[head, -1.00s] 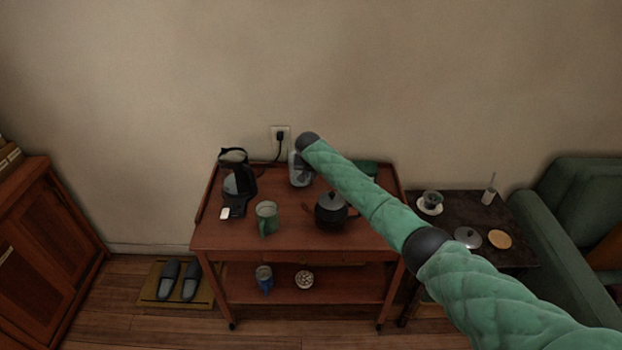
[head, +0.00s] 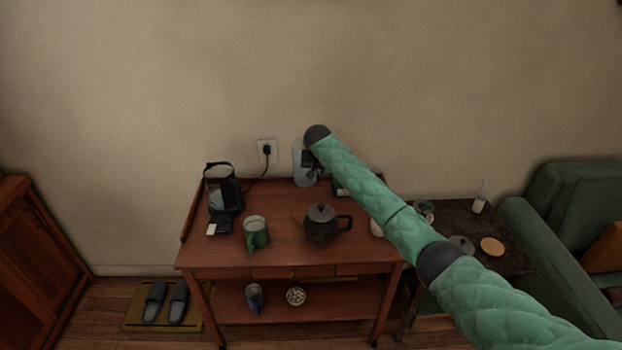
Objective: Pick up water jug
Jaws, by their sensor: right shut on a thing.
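The water jug (head: 299,168) is a clear, pale vessel at the back of the wooden cart, near the wall. My right gripper (head: 311,168) is shut on it, below the dark wrist at the end of my green-sleeved right arm. The wrist and gripper hide part of the jug. I cannot tell whether its base touches the cart top. My left gripper is not in view.
On the cart (head: 285,253) stand a coffee maker (head: 222,192), a green mug (head: 256,233) and a dark teapot (head: 322,224). A wall socket (head: 266,150) with a cord is behind. A dark side table (head: 455,212) and green armchair (head: 560,225) are at right.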

